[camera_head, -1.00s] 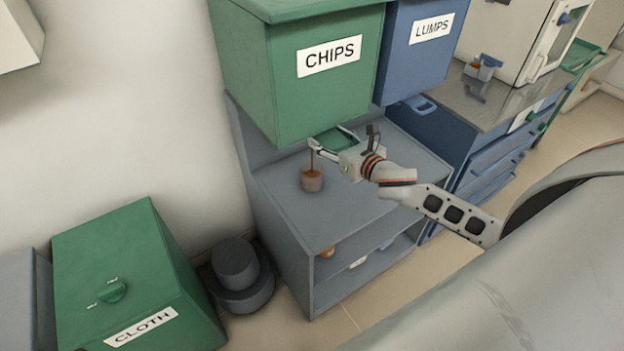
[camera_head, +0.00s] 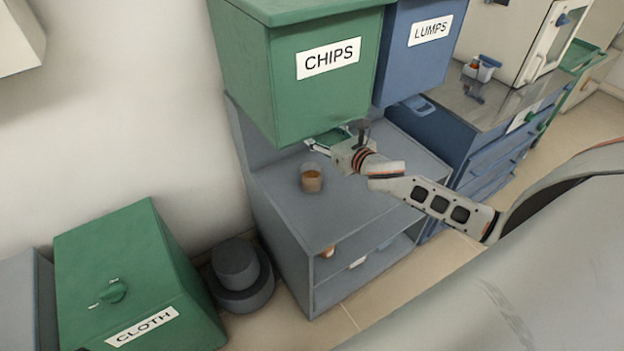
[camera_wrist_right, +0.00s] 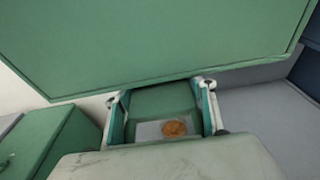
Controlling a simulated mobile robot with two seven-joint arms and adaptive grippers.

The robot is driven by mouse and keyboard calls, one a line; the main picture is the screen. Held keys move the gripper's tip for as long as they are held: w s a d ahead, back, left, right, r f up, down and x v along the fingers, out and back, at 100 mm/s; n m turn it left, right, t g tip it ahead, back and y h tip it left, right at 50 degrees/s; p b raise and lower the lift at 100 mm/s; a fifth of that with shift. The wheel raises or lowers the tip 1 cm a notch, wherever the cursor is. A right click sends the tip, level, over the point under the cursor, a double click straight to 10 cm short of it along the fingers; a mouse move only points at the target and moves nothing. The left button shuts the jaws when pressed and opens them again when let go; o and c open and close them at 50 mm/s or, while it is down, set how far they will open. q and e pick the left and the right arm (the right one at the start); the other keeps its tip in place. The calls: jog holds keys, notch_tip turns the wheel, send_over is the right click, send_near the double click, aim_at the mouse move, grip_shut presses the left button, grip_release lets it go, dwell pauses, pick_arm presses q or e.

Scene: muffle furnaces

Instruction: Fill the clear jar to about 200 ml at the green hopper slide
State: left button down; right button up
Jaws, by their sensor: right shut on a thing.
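The clear jar (camera_head: 312,179) stands upright on the grey stand's top, below the green hopper (camera_head: 310,85) labelled CHIPS. It holds brown chips, with a clear band of wall above them; I cannot read a volume. No stream falls into it. The green slide (camera_head: 332,138) is under the hopper's bottom; in the right wrist view the slide (camera_wrist_right: 165,100) lies between my fingers, with the jar's brown contents (camera_wrist_right: 175,128) just beyond its edge. My right gripper (camera_head: 328,146) is shut on the slide, above and beside the jar. My left gripper is out of view.
A blue hopper (camera_head: 420,50) labelled LUMPS hangs to the right. The grey stand (camera_head: 290,215) has free room around the jar and small items on its lower shelf. A green CLOTH bin (camera_head: 130,270) and dark round weights (camera_head: 238,270) are on the floor at left.

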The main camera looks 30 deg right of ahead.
jog(key=shift+r, duration=0.1)
jog(key=o, duration=1.1)
jog(key=shift+w, duration=0.1)
jog(key=shift+c, duration=0.2)
jog(key=shift+o, duration=1)
jog(key=shift+w+a, duration=0.1)
jog(key=shift+s, duration=0.45)
jog(key=v, duration=1.1)
